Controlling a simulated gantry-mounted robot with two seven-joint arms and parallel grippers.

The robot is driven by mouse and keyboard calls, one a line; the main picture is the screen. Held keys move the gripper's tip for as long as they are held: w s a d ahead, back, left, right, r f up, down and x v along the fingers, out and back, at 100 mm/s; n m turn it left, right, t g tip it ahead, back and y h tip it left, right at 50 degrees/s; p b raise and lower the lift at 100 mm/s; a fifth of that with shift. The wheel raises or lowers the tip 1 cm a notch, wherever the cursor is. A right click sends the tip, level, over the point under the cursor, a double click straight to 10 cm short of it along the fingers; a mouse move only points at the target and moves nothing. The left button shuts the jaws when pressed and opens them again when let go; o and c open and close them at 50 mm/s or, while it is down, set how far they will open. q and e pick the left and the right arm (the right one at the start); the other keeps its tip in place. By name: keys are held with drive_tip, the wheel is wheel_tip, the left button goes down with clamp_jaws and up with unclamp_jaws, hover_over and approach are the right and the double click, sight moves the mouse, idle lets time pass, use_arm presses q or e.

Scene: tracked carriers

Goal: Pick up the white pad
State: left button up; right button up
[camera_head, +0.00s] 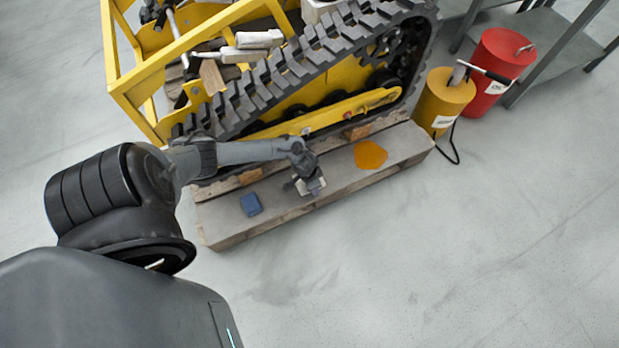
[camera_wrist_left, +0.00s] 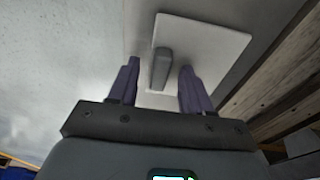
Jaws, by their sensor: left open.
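The white pad (camera_wrist_left: 205,45) is a flat white square with a grey upright grip (camera_wrist_left: 161,66) on it, lying on the grey beam. In the head view only small parts of the white pad (camera_head: 315,186) show beneath my gripper. My left gripper (camera_head: 306,181) is above the pad. In the left wrist view its open fingers (camera_wrist_left: 160,67) stand on either side of the grey grip; I cannot tell whether they touch it. My right gripper is not in view.
The grey beam (camera_head: 225,226) also bears a blue block (camera_head: 251,204) and an orange patch (camera_head: 370,155). The yellow tracked carrier (camera_head: 140,85) stands close behind. Yellow (camera_head: 444,101) and red (camera_head: 497,75) cans stand at right. The front floor is clear.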

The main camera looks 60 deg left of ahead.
use_arm(q)
drive_tip(key=shift+c, duration=0.5)
clamp_jaws()
drive_tip(key=shift+r, duration=0.1)
